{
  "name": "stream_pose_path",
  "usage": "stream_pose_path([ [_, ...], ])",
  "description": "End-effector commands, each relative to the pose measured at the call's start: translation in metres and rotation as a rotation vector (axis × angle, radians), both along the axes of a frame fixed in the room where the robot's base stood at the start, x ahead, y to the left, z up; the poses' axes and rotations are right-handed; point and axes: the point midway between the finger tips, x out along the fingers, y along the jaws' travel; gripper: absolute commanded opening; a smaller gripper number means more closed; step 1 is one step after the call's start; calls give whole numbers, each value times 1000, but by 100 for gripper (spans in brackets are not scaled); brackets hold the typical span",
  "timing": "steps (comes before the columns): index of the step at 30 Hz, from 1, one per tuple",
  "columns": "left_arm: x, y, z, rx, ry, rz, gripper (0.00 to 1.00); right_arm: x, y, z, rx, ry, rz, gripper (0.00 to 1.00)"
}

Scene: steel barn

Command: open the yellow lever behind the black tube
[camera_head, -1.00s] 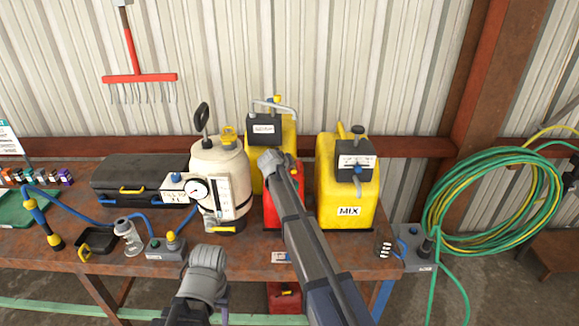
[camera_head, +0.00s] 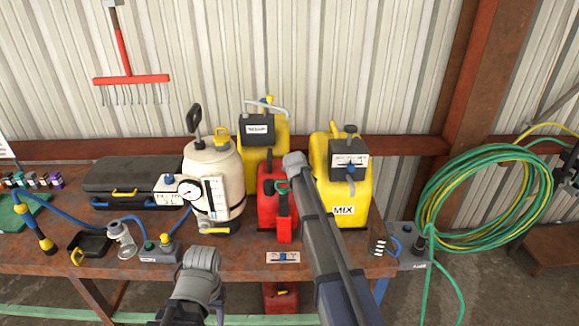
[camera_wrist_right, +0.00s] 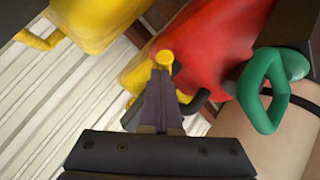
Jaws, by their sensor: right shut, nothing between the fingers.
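My right arm reaches over the bench past the red can (camera_head: 266,205) in the head view; its jaws are hidden there. In the right wrist view the right gripper (camera_wrist_right: 163,78) is shut and empty. A yellow knob-like end (camera_wrist_right: 164,60), perhaps the lever, shows right at its fingertips; I cannot tell whether they touch. A black curved tube (camera_wrist_right: 196,106) lies beside the fingers, with a bit of yellow next to it. The red can fills the wrist view's upper middle. My left arm's grey wrist stands over the bench front in the head view; its jaws cannot be made out.
A green loop handle (camera_wrist_right: 262,92) is close on the right in the wrist view. The yellow MIX can (camera_head: 352,205), another yellow can (camera_head: 262,165) and a white tank (camera_head: 213,175) with a gauge crowd the bench (camera_head: 330,268). A green hose coil (camera_head: 430,200) hangs at right.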

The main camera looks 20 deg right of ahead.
Motion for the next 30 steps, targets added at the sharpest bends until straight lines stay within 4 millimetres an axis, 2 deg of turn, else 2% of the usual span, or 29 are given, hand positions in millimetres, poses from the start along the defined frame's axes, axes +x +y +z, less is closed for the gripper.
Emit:
stream_pose_path([
  [7, 0, 0, 0, 0, 0, 0, 50, 2, -10, -1, 0, 3, 36, 0],
  [14, 0, 0, 0, 0, 0, 0, 50, 5, -19, 0, 2, 2, 174, 0],
  [21, 0, 0, 0, 0, 0, 0, 50, 10, -26, 0, 0, 2, 173, 0],
  [30, 0, 0, 0, 0, 0, 0, 50, 10, -24, 0, -1, 2, 172, 0],
])
